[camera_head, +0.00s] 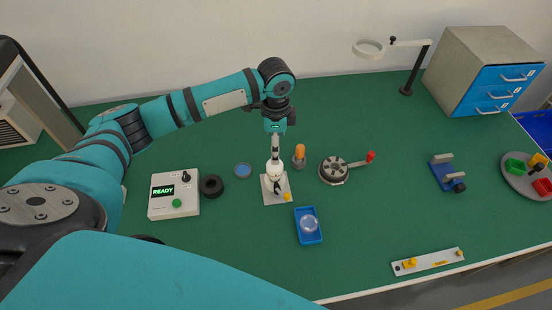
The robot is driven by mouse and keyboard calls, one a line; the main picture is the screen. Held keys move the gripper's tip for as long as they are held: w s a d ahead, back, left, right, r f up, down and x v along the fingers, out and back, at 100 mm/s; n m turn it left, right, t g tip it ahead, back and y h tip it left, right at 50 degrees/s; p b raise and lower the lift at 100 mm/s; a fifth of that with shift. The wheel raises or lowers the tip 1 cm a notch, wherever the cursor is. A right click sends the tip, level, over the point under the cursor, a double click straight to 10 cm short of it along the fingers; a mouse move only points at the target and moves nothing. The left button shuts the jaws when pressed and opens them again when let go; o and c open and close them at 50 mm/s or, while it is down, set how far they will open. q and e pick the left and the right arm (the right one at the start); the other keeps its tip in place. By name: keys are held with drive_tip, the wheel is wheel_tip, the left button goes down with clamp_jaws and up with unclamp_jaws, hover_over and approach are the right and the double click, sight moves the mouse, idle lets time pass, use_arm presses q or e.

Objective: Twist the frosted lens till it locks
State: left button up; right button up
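My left arm reaches in from the left, and its gripper (275,158) points down over a small white fixture. The fixture has a square pale base plate (268,196) and a yellow part (287,197) at its front right corner. A rounded white piece (273,169), perhaps the frosted lens, stands on the plate right at my fingertips. The fingers are seen edge-on, so I cannot tell whether they grip it. A pale translucent round piece (309,223) lies in a blue tray (309,239) in front and to the right. My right gripper is not in view.
A control box (160,208) reading READY, a black ring (211,186) and a blue dish (243,170) lie left of the fixture. An orange bulb-shaped item (299,153) and a round dark device with red-tipped lever (334,171) stand right.

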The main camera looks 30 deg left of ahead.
sight(275, 167)
use_arm(q)
wheel_tip(275, 167, down, 5)
drive_tip(key=shift+f+p, duration=0.15)
drive_tip(key=shift+p, duration=0.3)
wheel_tip(275, 167, down, 3)
drive_tip(key=shift+f, duration=0.6)
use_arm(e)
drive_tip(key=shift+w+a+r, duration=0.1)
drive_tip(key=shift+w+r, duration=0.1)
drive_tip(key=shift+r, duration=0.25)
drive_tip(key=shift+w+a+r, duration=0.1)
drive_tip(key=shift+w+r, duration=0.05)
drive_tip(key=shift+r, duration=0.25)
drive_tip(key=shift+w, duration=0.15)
use_arm(q)
drive_tip(key=c, duration=1.2)
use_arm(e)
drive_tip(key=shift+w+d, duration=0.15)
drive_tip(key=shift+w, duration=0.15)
use_arm(q)
drive_tip(key=shift+p, duration=0.35)
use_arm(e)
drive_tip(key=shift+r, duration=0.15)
